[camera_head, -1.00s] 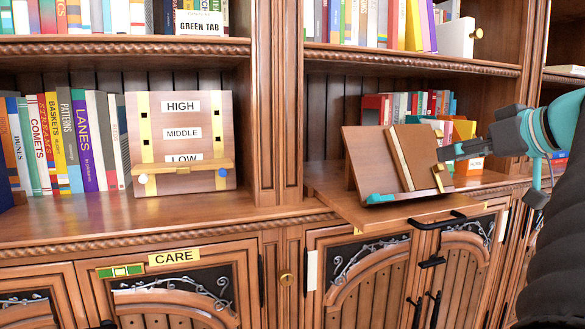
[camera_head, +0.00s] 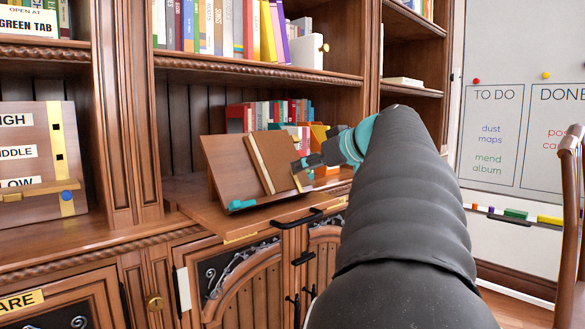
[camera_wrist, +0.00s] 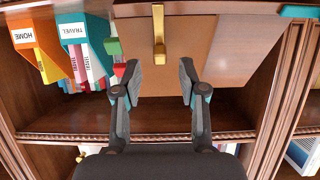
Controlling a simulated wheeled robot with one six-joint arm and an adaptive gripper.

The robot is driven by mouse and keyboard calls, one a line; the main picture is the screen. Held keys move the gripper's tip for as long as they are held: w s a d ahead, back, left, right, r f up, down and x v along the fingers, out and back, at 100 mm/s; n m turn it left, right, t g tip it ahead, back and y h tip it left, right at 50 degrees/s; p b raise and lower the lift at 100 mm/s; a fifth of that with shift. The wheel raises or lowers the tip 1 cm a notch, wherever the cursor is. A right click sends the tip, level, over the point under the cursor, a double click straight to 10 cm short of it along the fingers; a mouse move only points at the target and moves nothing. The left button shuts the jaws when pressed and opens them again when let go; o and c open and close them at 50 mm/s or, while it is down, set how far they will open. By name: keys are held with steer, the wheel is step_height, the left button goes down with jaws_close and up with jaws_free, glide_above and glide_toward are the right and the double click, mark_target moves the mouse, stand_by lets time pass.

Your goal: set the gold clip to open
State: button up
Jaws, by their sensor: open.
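The gold clip (camera_wrist: 158,36) is a narrow bar on the face of a brown book (camera_wrist: 193,50) in the wrist view. In the head view the clip (camera_head: 302,180) shows small at the right edge of the book (camera_head: 271,163), which leans on a wooden stand (camera_head: 226,172) with a teal ledge. My gripper (camera_wrist: 160,78) is open and empty, its two fingers apart, with the clip lying ahead between their lines. I see no contact with the clip. In the head view my gripper (camera_head: 300,164) is close beside the book's right side; my arm hides part of the area.
Orange HOME (camera_wrist: 38,45) and teal TRAVEL (camera_wrist: 84,42) holders stand beside the book in the wrist view. The stand rests on a wooden board (camera_head: 258,217) jutting over cabinet doors with black handles. A whiteboard (camera_head: 520,120) and a chair (camera_head: 572,210) are at right.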

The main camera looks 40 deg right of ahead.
steer(key=shift+x, duration=1.55)
jaws_close()
